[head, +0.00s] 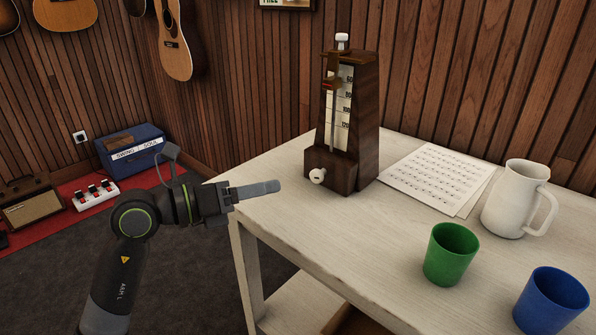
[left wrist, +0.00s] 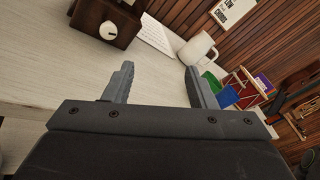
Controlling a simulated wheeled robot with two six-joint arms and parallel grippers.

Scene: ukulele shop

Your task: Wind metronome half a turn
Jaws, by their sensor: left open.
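The metronome (head: 348,125) is a dark wooden pyramid case with a numbered scale, standing upright on the white table (head: 290,205). Its white winding knob (head: 317,176) is low on the front face. The left wrist view shows the metronome's base (left wrist: 92,14) and the knob (left wrist: 108,30) at the upper left. My left gripper (head: 262,188) is left of the knob, at the table's left edge, apart from the metronome. In the left wrist view my left gripper (left wrist: 158,85) has its two fingers wide apart with nothing between them. My right gripper is not in view.
Sheet music (head: 436,176) lies right of the metronome. A white mug (head: 508,200), a green cup (head: 451,254) and a blue cup (head: 551,300) stand further right. The tabletop in front of the knob is clear. The wooden wall (head: 500,80) is close behind the table.

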